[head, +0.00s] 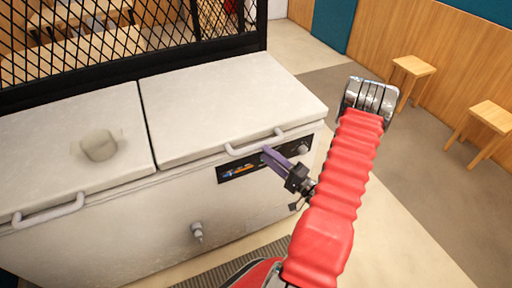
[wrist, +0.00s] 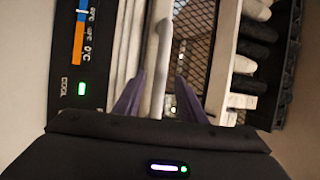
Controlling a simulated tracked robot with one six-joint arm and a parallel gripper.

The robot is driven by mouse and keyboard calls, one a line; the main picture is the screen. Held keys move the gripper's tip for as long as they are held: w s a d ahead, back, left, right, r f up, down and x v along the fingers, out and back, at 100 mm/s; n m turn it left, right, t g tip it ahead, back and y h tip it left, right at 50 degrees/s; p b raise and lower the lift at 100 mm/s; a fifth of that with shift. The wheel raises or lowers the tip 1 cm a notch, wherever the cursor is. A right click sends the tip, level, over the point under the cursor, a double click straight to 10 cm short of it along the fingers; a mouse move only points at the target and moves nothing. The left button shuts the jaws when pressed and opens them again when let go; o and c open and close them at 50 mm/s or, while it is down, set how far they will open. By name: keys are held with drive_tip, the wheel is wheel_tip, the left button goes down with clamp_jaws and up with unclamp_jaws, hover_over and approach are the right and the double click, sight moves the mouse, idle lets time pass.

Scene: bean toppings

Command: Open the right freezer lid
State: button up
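The white chest freezer has a right lid (head: 225,105) that lies shut and flat. Its white handle (head: 255,143) runs along the lid's front edge. My gripper (head: 266,152) reaches in from the right, its purple fingers just below the handle near the control panel. In the wrist view, my gripper (wrist: 160,82) is open, with one finger on each side of the handle bar (wrist: 159,55). A gap shows on both sides of the bar, wider on the right. The head view does not show the fingertips clearly.
The left lid (head: 60,140) is also shut and has a greyish lump (head: 99,145) on it. A control panel (head: 262,160) and a drain tap (head: 197,231) are on the freezer front. A black mesh screen (head: 130,45) stands behind. Stools (head: 412,70) stand at right.

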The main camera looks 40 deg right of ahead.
sight(256, 147)
drive_tip(key=shift+w+a+r, duration=0.1)
drive_tip(key=shift+w+r, duration=0.1)
drive_tip(key=shift+w, duration=0.8)
drive_tip(key=shift+w+a+r, duration=0.15)
drive_tip(key=shift+w, duration=0.85)
drive_tip(key=shift+w+a+r, duration=0.1)
drive_tip(key=shift+w+r, duration=0.1)
drive_tip(key=shift+w, duration=0.8)
drive_tip(key=shift+c, duration=0.3)
clamp_jaws()
drive_tip(key=shift+a+f, duration=0.1)
drive_tip(key=shift+a, duration=0.05)
